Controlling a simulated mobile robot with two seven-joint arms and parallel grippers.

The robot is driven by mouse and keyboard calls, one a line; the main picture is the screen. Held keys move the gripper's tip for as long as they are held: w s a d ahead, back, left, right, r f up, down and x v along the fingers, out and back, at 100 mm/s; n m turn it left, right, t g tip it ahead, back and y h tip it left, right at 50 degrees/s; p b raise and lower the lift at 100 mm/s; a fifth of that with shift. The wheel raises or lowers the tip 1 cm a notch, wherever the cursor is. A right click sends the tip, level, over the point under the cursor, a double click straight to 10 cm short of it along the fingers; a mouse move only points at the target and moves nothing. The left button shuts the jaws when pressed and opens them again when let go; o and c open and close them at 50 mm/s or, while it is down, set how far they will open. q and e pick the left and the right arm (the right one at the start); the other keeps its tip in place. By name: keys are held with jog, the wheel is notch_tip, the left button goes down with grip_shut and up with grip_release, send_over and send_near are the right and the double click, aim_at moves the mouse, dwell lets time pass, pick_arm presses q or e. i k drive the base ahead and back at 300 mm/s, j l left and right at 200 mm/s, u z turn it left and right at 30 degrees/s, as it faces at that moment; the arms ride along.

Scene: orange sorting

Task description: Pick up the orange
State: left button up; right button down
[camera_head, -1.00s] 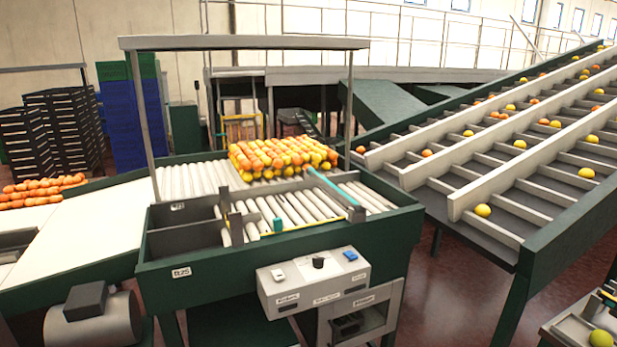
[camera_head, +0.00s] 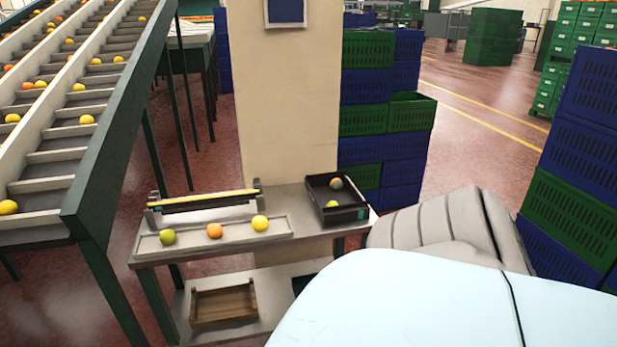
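An orange (camera_head: 214,230) lies in the middle of a shallow grey tray (camera_head: 188,238) on a grey side table (camera_head: 283,199). A green-yellow fruit (camera_head: 167,237) lies to its left and a yellow fruit (camera_head: 260,223) to its right, both apart from it. A black box (camera_head: 343,217) stands at the table's right end with two fruits in it, one of them yellow (camera_head: 332,205) and the other pale with an orange tint (camera_head: 336,183). Neither of my grippers is in view.
A sloped conveyor (camera_head: 118,118) with several fruits rises at the left. A wooden crate (camera_head: 222,306) sits on the table's lower shelf. A cream pillar (camera_head: 285,100) stands behind the table. Stacked crates stand behind it (camera_head: 367,55) and at the far right (camera_head: 580,150).

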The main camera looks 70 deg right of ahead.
aim_at(260, 222)
jog(key=l+z, duration=0.1)
jog(key=z, duration=1.75)
